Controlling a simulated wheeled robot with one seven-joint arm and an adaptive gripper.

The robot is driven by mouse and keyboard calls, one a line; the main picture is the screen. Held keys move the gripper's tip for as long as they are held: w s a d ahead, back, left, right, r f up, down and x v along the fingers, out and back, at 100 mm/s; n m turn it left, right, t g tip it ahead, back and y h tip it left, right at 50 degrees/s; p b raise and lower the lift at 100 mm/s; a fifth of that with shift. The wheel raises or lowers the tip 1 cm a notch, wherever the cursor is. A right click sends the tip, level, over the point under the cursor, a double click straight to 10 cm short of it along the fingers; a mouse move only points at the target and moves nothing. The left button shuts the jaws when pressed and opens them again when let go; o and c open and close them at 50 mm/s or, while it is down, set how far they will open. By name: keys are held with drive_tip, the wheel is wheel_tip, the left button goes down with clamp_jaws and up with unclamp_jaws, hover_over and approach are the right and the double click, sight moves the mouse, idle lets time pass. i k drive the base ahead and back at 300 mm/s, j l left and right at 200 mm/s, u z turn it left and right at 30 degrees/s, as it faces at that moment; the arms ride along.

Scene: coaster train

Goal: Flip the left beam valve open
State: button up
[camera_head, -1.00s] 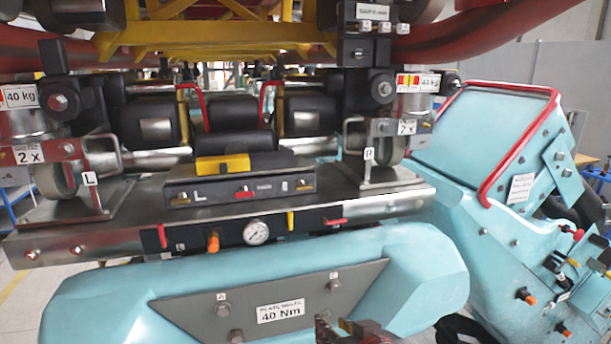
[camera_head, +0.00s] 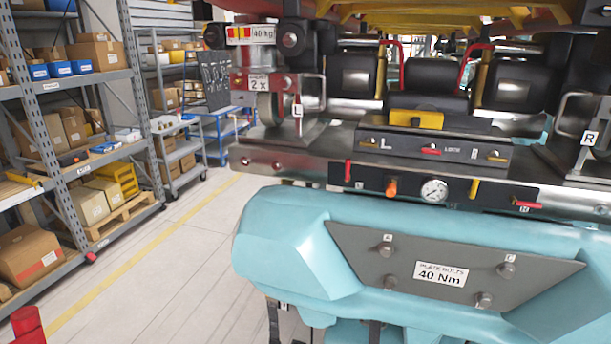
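A dark valve strip runs along the front of the metal beam (camera_head: 268,162), above the turquoise body. At its left end a red lever (camera_head: 348,171) hangs roughly upright beside a small label too small to read. At its right end another red lever (camera_head: 528,204) lies roughly level. Between them are an orange knob (camera_head: 391,188), a round white gauge (camera_head: 434,190) and an upright yellow lever (camera_head: 474,188). Which lever is the left beam valve is not spelled out; the left red one is leftmost. My gripper is not in view.
A control box (camera_head: 432,146) with a yellow block (camera_head: 416,119) sits above the strip. The turquoise body (camera_head: 300,240) bulges out below it with a grey bolt plate (camera_head: 360,265). Shelves with cartons (camera_head: 28,255) stand left. The floor (camera_head: 165,265) between is clear.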

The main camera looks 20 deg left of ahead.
sight(348, 162)
drive_tip(key=u, duration=0.9)
